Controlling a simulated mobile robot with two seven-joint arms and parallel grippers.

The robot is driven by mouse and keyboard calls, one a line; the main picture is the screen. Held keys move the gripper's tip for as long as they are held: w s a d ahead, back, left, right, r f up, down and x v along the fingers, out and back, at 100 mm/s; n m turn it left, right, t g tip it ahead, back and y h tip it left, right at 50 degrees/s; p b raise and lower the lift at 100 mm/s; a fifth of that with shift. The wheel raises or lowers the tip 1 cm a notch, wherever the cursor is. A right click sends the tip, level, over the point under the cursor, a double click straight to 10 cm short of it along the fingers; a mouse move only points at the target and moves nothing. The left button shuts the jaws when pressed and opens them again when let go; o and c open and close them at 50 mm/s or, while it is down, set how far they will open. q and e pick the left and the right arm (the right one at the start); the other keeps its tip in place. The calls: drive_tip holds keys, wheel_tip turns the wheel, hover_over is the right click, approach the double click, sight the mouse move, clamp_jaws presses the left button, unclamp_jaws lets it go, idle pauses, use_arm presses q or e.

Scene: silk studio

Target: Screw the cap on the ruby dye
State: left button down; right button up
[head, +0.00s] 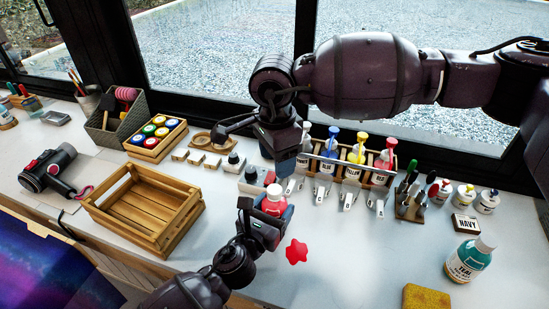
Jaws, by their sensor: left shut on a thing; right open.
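My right gripper (284,168) is open, pointing down in front of the pump-bottle rack, behind and above the held bottle. Its fingertips are small and dark here. A dark-topped bottle (251,176) stands just left of it.
An empty wooden crate (120,213) stands left. A rack (378,178) of pump bottles stands behind. A teal bottle (466,263), navy sign (465,223) and sponge (427,298) are at right. The front middle is clear.

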sight(275, 189)
drive_tip(key=n, duration=0.4)
drive_tip(key=shift+s+a+f, duration=0.1)
drive_tip(key=shift+s+a, duration=0.1)
drive_tip(key=shift+a, duration=0.05)
drive_tip(key=shift+f, duration=4)
drive_tip(key=c, duration=0.9)
drive_tip(key=shift+c, duration=0.2)
drive_tip(key=o, duration=1.1)
